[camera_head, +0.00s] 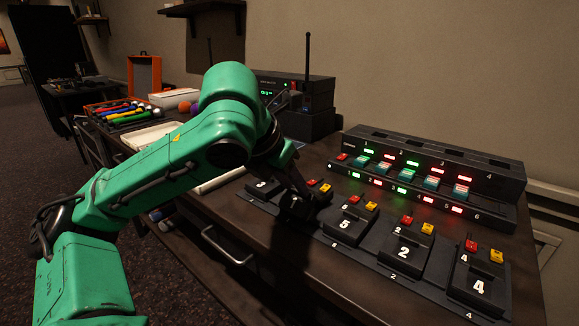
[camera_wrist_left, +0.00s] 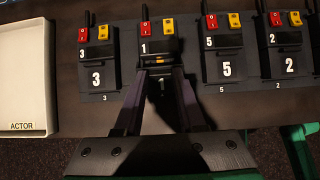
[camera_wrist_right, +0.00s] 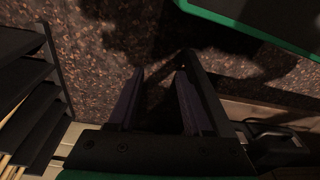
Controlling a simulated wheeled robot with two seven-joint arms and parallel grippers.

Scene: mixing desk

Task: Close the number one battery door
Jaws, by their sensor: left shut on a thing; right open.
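The number one pack (camera_wrist_left: 143,47) stands in its row on the desk in the left wrist view, with a red and a yellow block at its top. My left gripper (camera_wrist_left: 158,68) reaches its lower front, where the number one battery door (camera_wrist_left: 162,84) shows in shadow between the fingers. The fingers are shut on it, and they hide its sides. A small orange strip shows just above it. In the head view my left gripper (camera_head: 297,203) covers most of this pack. My right gripper (camera_wrist_right: 160,72) is open and empty above the floor.
Pack 3 (camera_wrist_left: 96,76) and pack 5 (camera_wrist_left: 226,69) stand close on either side, with packs 2 (camera_head: 404,246) and 4 (camera_head: 479,285) farther right. A rack with lit indicators (camera_head: 430,175) stands behind. A white ACTOR tray (camera_wrist_left: 25,80) lies at the left.

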